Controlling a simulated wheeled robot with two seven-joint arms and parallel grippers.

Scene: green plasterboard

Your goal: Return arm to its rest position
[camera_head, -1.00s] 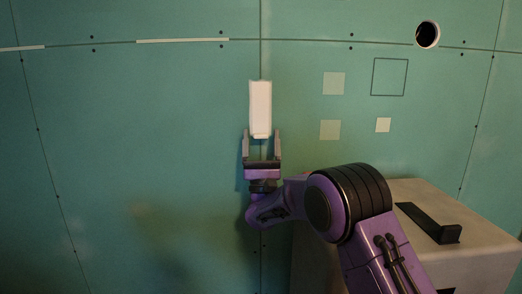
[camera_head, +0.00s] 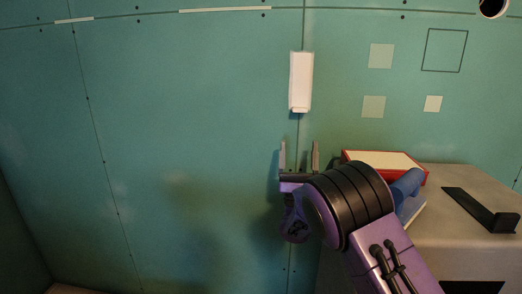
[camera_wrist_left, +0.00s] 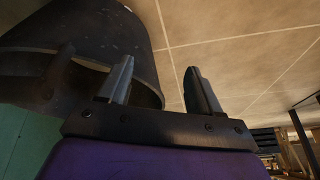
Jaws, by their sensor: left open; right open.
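My right arm is purple and black and comes in from the lower right in the head view. Its gripper (camera_head: 299,156) is open and empty, its two fingers pointing up. It is below the white block (camera_head: 301,82) on the green wall, with a clear gap between them. My left gripper (camera_wrist_left: 161,84) shows only in the left wrist view. It is open and nothing shows between its fingers.
A grey-topped box (camera_head: 462,222) stands at the right, with a black angled piece (camera_head: 478,208) on it. A red-edged tray (camera_head: 384,160) and a blue roll (camera_head: 406,186) are behind my right arm. A dark bucket-like cylinder (camera_wrist_left: 95,38) is close to my left gripper. The wall at left is clear.

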